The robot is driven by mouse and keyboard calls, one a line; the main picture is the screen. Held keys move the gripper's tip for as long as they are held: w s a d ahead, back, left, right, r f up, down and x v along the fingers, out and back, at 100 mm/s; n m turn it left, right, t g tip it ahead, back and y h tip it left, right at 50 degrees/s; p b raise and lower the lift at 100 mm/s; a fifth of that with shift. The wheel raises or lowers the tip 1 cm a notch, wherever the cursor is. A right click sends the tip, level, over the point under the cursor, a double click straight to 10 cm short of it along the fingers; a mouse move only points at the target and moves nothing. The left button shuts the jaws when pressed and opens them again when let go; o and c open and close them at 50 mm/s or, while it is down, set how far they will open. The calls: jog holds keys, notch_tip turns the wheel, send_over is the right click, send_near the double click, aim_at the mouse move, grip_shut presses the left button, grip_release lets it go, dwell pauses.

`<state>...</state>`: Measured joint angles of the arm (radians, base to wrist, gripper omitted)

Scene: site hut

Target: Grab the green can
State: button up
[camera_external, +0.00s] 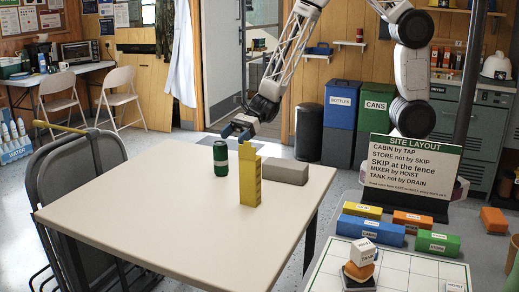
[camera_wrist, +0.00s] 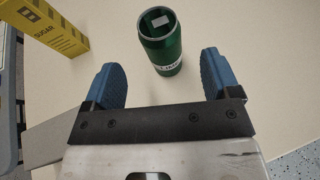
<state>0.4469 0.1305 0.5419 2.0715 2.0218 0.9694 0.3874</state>
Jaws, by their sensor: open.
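The green can (camera_external: 220,160) stands upright on the pale table near its far edge. In the wrist view the can (camera_wrist: 162,45) stands just beyond my fingertips, between the lines of the two blue fingers, with its open-looking dark top towards the camera. My gripper (camera_wrist: 160,75) is open and empty. In the external view my gripper (camera_external: 238,128) hangs above and behind the can, slightly to its right. The can does not appear to touch either finger.
A yellow sugar box (camera_external: 249,175) stands just right of the can; it also shows in the wrist view (camera_wrist: 45,22). A grey block (camera_external: 285,170) lies behind the box. The table's (camera_external: 150,215) front and left are clear. A sign (camera_external: 410,165) and coloured blocks occupy another table at right.

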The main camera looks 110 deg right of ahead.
aim_at(220, 147)
jog(key=shift+x, duration=1.15)
jog(key=shift+w, duration=0.1)
jog(key=shift+x, duration=2.5)
jog(key=shift+c, duration=0.3)
jog(key=c, duration=1.1)
jog(key=shift+c, duration=0.2)
jog(key=shift+r, duration=0.15)
jog(key=shift+r, duration=4.9)
